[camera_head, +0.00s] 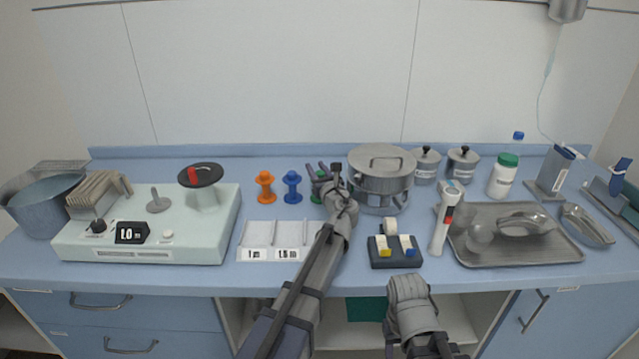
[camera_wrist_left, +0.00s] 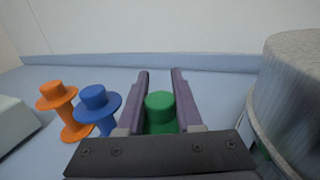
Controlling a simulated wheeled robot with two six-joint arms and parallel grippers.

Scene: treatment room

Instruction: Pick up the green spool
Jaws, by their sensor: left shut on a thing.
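The green spool (camera_head: 317,188) stands on the blue counter, in a row to the right of the orange spool (camera_head: 265,187) and the blue spool (camera_head: 292,187). My left gripper (camera_head: 322,172) is around the green spool and shut on it, partly hiding it in the head view. In the left wrist view the green spool's round top (camera_wrist_left: 160,103) sits between the two fingers (camera_wrist_left: 160,85). Its lower part is hidden by the gripper body. My right arm shows at the bottom of the head view, its fingertips not clearly visible.
A steel pot (camera_head: 381,165) on a stand is close on the right of my left gripper. A white two-part tray (camera_head: 271,253) lies in front of the spools. A pale green device (camera_head: 80,243) is at left, a steel tray (camera_head: 470,255) at right.

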